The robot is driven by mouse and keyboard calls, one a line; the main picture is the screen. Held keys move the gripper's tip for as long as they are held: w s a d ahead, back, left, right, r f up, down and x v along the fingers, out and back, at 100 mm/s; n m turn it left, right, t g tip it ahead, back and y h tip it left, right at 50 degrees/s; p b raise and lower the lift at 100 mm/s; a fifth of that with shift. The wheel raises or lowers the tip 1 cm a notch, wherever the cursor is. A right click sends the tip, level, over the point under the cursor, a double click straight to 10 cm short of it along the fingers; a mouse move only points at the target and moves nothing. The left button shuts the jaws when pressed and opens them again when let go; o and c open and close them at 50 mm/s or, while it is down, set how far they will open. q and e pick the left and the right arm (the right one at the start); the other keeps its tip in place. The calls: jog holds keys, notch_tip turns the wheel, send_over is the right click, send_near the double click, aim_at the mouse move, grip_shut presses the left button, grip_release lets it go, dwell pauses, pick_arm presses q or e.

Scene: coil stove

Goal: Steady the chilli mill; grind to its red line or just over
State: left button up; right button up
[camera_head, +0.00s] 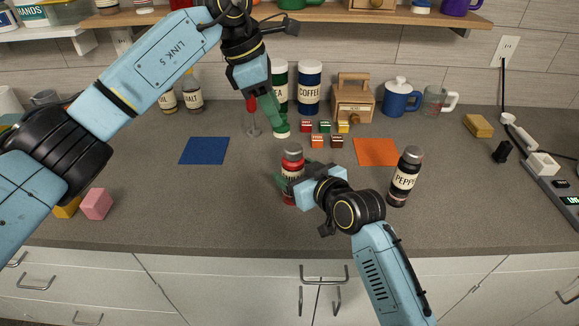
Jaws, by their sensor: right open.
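The chilli mill (292,163) stands upright on the counter near its middle, with a red body, a pale label and a grey top. My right gripper (284,184) is low at the mill's side, open, with a green finger beside its lower body. The fingers and wrist hide part of the mill, and whether they touch it is unclear. No red line can be made out. My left gripper (273,110) is higher and farther back, its green fingers pointing down above the counter, apart from the mill. Its finger gap is not clear.
A pepper mill (405,177) stands to the right. An orange mat (377,152) and a blue mat (204,150) lie on the counter, with several small coloured blocks (319,140) between them. Canisters, a wooden box (352,100) and mugs line the back. A pink cube (96,204) is at left.

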aim_at(289, 167)
jog(key=shift+x, duration=1.75)
jog(key=c, duration=1.1)
